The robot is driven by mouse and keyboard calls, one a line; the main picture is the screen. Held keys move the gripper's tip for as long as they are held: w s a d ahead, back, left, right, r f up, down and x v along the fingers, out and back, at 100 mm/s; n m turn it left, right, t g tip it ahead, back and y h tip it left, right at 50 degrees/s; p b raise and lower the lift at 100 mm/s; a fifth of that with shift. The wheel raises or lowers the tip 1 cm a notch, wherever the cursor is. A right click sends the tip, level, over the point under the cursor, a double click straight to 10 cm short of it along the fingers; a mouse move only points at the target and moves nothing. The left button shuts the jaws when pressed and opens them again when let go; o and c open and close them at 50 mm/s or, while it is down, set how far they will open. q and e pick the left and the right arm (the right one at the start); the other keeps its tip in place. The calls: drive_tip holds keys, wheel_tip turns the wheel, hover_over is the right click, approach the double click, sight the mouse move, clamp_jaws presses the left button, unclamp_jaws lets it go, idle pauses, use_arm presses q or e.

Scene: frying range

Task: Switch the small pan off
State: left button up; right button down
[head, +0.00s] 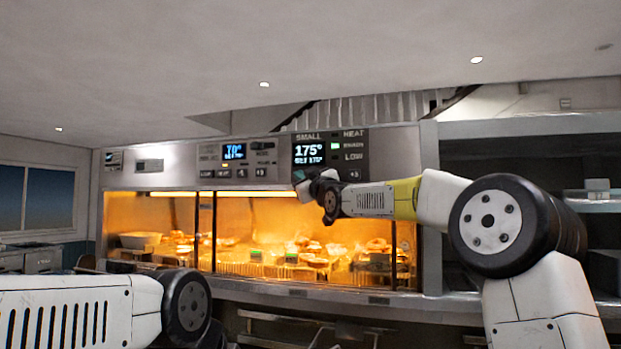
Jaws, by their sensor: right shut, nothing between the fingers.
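The small pan's control panel (329,152) is a black panel on the upper front of the frying range. It is labelled SMALL and reads 175° with a smaller line under it. Indicators beside the display read HEAT and LOW, and a light between them is lit. My right gripper (303,182) is shut and empty at the lower left edge of this panel. It covers part of the panel's bottom row, and I cannot tell whether it touches. My left arm (90,308) shows at the lower left, but its gripper is not in view.
A second panel (234,151) with a blue display sits to the left of the small pan's panel. Below is a lit glass-fronted cabinet (250,240) with food inside. A metal ledge (330,299) runs along its front. Open shelving (530,150) stands at the right.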

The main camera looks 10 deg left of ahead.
drive_tip(key=shift+w, duration=0.1)
idle(0.5)
drive_tip(key=shift+w+d, duration=0.1)
drive_tip(key=shift+w, duration=0.25)
drive_tip(key=shift+s, duration=0.55)
drive_tip(key=s, duration=0.2)
drive_tip(key=s+a, duration=0.1)
drive_tip(key=s, duration=0.2)
drive_tip(key=shift+s+a, duration=0.15)
drive_tip(key=shift+s, duration=0.2)
idle(2.1)
